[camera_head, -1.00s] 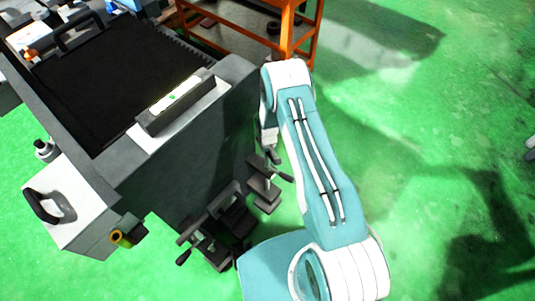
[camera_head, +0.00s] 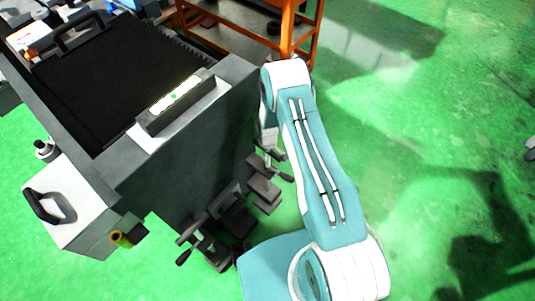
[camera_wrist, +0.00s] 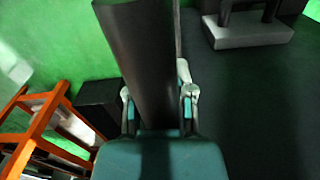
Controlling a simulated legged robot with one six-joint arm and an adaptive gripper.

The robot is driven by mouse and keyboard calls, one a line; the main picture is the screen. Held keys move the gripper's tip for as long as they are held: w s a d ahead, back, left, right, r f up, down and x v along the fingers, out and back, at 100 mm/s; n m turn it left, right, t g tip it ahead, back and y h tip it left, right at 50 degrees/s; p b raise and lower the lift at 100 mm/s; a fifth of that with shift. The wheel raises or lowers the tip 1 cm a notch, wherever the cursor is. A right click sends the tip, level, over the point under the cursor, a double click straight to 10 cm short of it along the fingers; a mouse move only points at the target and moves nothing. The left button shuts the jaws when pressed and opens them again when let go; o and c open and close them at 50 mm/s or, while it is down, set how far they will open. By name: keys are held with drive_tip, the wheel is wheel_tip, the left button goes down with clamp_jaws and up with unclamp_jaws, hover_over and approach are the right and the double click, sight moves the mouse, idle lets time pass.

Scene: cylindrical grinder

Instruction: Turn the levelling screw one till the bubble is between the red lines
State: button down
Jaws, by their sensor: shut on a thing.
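The spirit level (camera_head: 176,103) lies on the grinder's top edge, with a small green bubble (camera_head: 175,96) near the middle of its bright window. The red lines are too small to make out. Two levelling screw assemblies with dark handles show on the machine's side: one beside my arm (camera_head: 263,186) and one lower down (camera_head: 206,240). I cannot tell which is number one. In the head view my gripper is mostly hidden behind my arm, close to the upper assembly. In the wrist view my gripper (camera_wrist: 157,98) is shut on a dark bar (camera_wrist: 143,50), apparently a screw handle.
The grinder's dark side wall (camera_head: 185,165) stands close to the left of my arm. An orange shelf rack (camera_head: 287,38) stands behind; it also shows at the left of the wrist view (camera_wrist: 35,120).

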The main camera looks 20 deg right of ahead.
drive_tip(key=shift+w, duration=0.15)
drive_tip(key=shift+c, duration=2.4)
unclamp_jaws()
wheel_tip(320, 180, up, 12)
